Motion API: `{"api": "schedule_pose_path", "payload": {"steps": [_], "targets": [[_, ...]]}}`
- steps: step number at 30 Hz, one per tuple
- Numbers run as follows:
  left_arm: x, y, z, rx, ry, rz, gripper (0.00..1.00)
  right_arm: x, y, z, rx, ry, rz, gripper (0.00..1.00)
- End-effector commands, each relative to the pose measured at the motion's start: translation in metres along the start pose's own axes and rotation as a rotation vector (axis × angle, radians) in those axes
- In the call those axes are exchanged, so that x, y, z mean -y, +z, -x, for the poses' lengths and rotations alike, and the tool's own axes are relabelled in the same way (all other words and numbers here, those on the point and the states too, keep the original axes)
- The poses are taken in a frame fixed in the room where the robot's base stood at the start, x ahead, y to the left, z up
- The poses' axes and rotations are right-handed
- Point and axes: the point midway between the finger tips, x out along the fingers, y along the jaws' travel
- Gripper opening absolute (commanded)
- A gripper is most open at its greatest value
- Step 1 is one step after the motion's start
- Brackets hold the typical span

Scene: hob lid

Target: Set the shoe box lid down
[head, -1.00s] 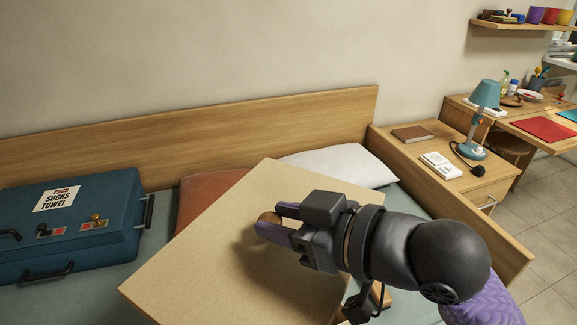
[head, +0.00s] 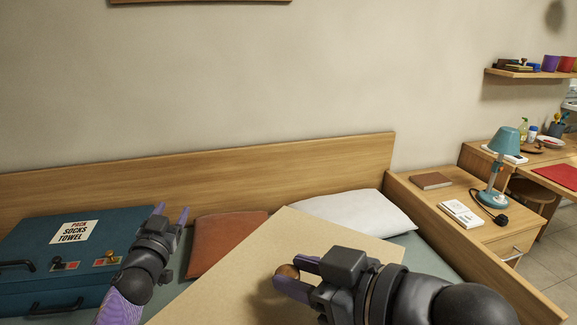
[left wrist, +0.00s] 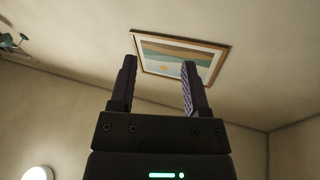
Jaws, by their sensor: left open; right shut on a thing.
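The shoe box lid (head: 235,284) is a flat tan board with a round wooden knob (head: 287,271), low in the middle of the head view. My right gripper (head: 284,274) is shut on the knob. The lid is above the bed; whether it touches anything beneath is hidden. My left gripper (head: 172,213) is raised, open and empty, left of the lid and beside the blue suitcase. In the left wrist view, its two fingers (left wrist: 158,85) stand apart with nothing between them, facing the wall and a framed picture.
A blue suitcase (head: 110,235) labelled "PACK SOCKS TOWEL" lies on the bed at left. A rust-coloured cushion (head: 222,238) and white pillow (head: 350,210) lie by the headboard (head: 300,165). A nightstand (head: 440,203) with a lamp (head: 500,155) and books stands at right.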

Motion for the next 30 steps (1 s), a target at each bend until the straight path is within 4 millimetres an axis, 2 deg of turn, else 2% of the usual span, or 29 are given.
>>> {"api": "schedule_pose_path", "payload": {"steps": [1,4,7,9,11,12,14,15,17,18,19,21,23,24,27,28,30], "targets": [[0.003,-0.039,-0.012,-0.092,0.013,-0.01,0.61,0.0,0.0,0.0,0.0,0.0,0.0,0.0],[-0.005,-0.121,-0.029,-0.285,0.082,-0.048,0.61,0.0,0.0,0.0,0.0,0.0,0.0,0.0],[-0.034,-0.199,-0.032,-0.476,0.21,-0.13,0.61,0.0,0.0,0.0,0.0,0.0,0.0,0.0],[-0.068,-0.247,-0.026,-0.606,0.334,-0.217,0.61,0.0,0.0,0.0,0.0,0.0,0.0,0.0],[-0.103,-0.281,-0.016,-0.714,0.459,-0.313,0.61,0.0,0.0,0.0,0.0,0.0,0.0,0.0],[-0.128,-0.301,-0.005,-0.786,0.549,-0.385,0.61,0.0,0.0,0.0,0.0,0.0,0.0,0.0],[-0.168,-0.324,0.015,-0.896,0.698,-0.512,0.61,0.0,0.0,0.0,0.0,0.0,0.0,0.0],[-0.194,-0.337,0.033,-0.971,0.805,-0.609,0.61,0.0,0.0,0.0,0.0,0.0,0.0,0.0],[-0.231,-0.348,0.063,-1.088,0.986,-0.787,0.61,0.0,0.0,0.0,0.0,0.0,0.0,0.0],[-0.254,-0.349,0.087,-1.166,1.127,-0.935,0.61,0.0,0.0,0.0,0.0,0.0,0.0,0.0],[-0.269,-0.346,0.106,-1.223,1.249,-1.067,0.61,0.0,0.0,0.0,0.0,0.0,0.0,0.0],[-0.283,-0.327,0.141,-1.291,1.531,-1.376,0.61,0.0,0.0,0.0,0.0,0.0,0.0,0.0],[-0.276,-0.31,0.157,-1.278,1.752,-1.615,0.61,0.0,0.0,0.0,0.0,0.0,0.0,0.0],[-0.266,-0.301,0.163,-1.24,1.887,-1.75,0.61,0.0,0.0,0.0,0.0,0.0,0.0,0.0],[-0.234,-0.29,0.17,-1.083,2.157,-1.994,0.61,0.0,0.0,0.0,0.0,0.0,0.0,0.0],[-0.225,-0.289,0.171,1.008,-2.155,1.985,0.61,0.0,0.0,0.0,0.0,0.0,0.0,0.0],[-0.21,-0.289,0.172,0.867,-2.132,1.943,0.61,0.0,0.0,0.0,0.0,0.0,0.0,0.0]]}}
